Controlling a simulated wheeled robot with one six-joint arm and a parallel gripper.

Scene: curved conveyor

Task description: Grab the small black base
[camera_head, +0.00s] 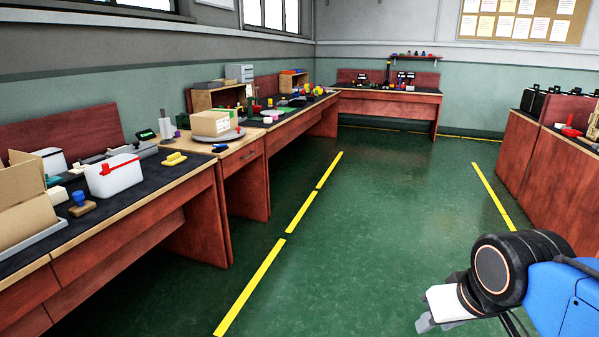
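My gripper (424,325) is at the lower right, at the end of my blue and black arm. It is above the green floor, far from the benches, and its fingers are too unclear to tell open from shut. I cannot single out the small black base for certain. A small dark flat item (219,148) lies on the left bench near the cardboard box. A small dark device with a green face (147,134) stands further left on the same bench.
Wooden benches (140,215) with dark tops run along the left wall to a far bench (388,100). A white box with a red handle (114,176), a yellow item (174,159) and a closed cardboard box (210,122) stand on the left. The green floor (390,190) between benches is clear.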

